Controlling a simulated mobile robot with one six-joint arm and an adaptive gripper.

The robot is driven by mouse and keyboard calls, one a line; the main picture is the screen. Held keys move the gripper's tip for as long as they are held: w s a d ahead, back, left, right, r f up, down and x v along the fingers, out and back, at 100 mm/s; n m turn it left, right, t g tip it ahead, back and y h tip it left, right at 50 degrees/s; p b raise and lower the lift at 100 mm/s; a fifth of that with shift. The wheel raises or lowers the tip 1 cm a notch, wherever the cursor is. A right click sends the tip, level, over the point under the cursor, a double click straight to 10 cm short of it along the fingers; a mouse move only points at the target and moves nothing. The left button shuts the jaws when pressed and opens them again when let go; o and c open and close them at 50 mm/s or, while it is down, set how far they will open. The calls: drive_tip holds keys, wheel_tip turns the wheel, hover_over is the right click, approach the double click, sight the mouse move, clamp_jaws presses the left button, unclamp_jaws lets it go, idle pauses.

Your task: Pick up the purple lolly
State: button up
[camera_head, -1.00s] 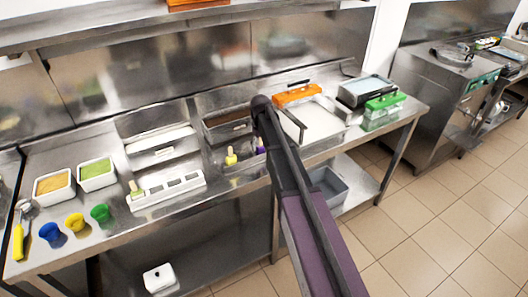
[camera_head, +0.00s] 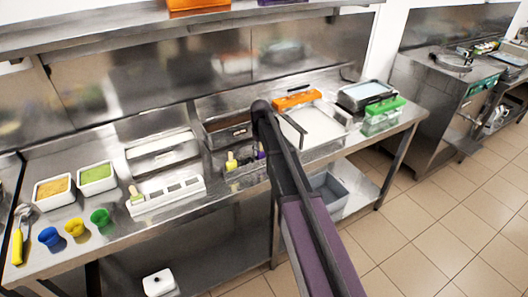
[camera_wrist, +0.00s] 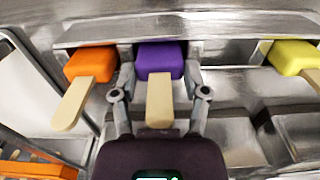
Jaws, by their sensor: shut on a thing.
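The purple lolly (camera_wrist: 160,58) sits between the two fingers of my gripper (camera_wrist: 159,76) in the wrist view, its pale stick pointing toward my palm. The fingers are shut on its sides. In the head view only a sliver of the purple lolly (camera_head: 261,151) shows beside my arm, and my gripper is hidden behind the arm. I cannot tell whether the lolly is clear of the metal surface beneath it.
An orange lolly (camera_wrist: 90,64) is close on the left and a yellow lolly (camera_wrist: 293,58) farther right; the yellow one also shows in the head view (camera_head: 231,160). A white slotted holder (camera_head: 168,196) stands left on the steel counter. Right are orange-handled and green-topped containers.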

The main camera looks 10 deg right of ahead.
sight(262, 151)
drive_tip(key=shift+r, duration=0.1)
wheel_tip(262, 151, up, 3)
drive_tip(key=p, duration=0.3)
drive_tip(key=shift+r, duration=0.15)
drive_tip(key=shift+s+r+p, duration=0.25)
drive_tip(key=shift+s+p, duration=0.05)
drive_tip(key=shift+p, duration=0.15)
drive_tip(key=s+r+p, duration=0.1)
drive_tip(key=s, duration=1.4)
drive_tip(key=shift+s+d, duration=0.2)
drive_tip(key=shift+d, duration=0.1)
drive_tip(key=shift+r, duration=0.2)
wheel_tip(262, 151, up, 7)
drive_tip(key=p, duration=0.7)
drive_tip(key=shift+f, duration=0.15)
drive_tip(key=shift+f, duration=0.1)
wheel_tip(262, 151, down, 8)
drive_tip(key=b, duration=0.7)
drive_tip(key=shift+s+r+b, duration=0.15)
drive_tip(key=shift+r+b, duration=0.05)
drive_tip(key=shift+b, duration=0.15)
drive_tip(key=shift+a, duration=0.15)
